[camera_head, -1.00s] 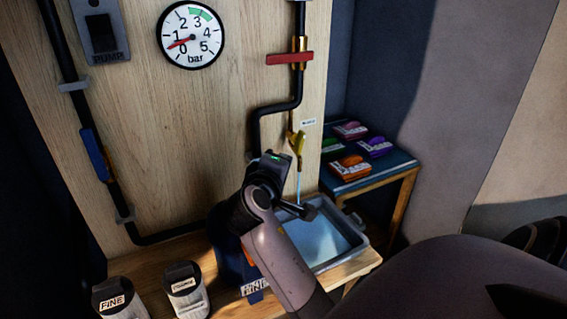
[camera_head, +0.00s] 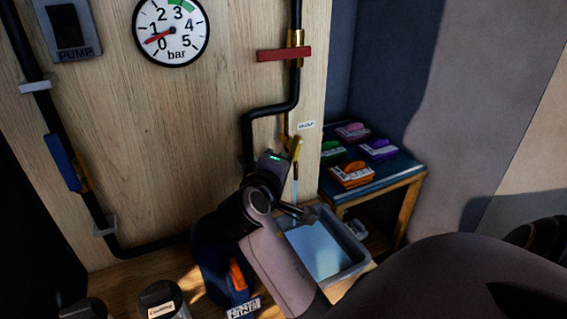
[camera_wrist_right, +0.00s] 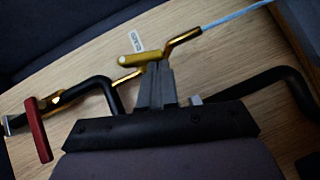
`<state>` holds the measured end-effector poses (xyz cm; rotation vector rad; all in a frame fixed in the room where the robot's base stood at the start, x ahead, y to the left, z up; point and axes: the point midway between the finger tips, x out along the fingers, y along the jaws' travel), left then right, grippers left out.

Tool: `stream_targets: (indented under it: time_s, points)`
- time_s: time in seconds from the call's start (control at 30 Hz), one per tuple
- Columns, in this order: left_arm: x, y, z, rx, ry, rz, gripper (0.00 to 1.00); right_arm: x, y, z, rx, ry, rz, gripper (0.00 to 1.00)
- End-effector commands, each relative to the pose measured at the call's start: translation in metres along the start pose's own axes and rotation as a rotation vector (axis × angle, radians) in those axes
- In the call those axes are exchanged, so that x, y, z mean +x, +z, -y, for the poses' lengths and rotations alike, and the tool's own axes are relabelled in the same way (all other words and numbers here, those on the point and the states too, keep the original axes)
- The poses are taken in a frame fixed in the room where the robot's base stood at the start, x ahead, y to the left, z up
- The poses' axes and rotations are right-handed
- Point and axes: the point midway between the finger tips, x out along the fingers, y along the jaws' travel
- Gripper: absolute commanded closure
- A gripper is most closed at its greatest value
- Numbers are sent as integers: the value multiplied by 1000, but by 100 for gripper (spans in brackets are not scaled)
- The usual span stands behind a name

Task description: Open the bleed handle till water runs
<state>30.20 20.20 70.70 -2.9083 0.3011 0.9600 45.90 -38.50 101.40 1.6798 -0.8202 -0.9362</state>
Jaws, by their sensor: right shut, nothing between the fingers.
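The yellow bleed handle (camera_head: 297,146) sits on the thin brass outlet at the right edge of the wooden panel, beside a small white label. It also shows in the right wrist view (camera_wrist_right: 131,42), lying roughly along the brass pipe. A thin pale-blue stream of water (camera_head: 295,190) runs from the spout toward the grey tray (camera_head: 352,252); the stream also shows in the right wrist view (camera_wrist_right: 232,17). My right gripper (camera_wrist_right: 156,68) is shut and empty, its tips right by the handle; contact is unclear. My left gripper is out of view.
A red-handled valve (camera_head: 284,54) and black pipe are above. A gauge (camera_head: 171,30) reads between 0 and 1 bar. A blue-handled valve (camera_head: 60,160) and pump switch (camera_head: 70,25) are left. A side table (camera_head: 388,180) holds several coloured packets. Canisters (camera_head: 163,299) stand at front.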

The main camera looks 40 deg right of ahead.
Motion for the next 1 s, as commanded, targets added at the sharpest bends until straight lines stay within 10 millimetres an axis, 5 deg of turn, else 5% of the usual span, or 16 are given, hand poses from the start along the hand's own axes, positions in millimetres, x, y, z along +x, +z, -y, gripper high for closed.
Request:
stream_targets:
  time_s: [1.0]
  points:
    - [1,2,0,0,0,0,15,7,9,4,-86,88,4,100]
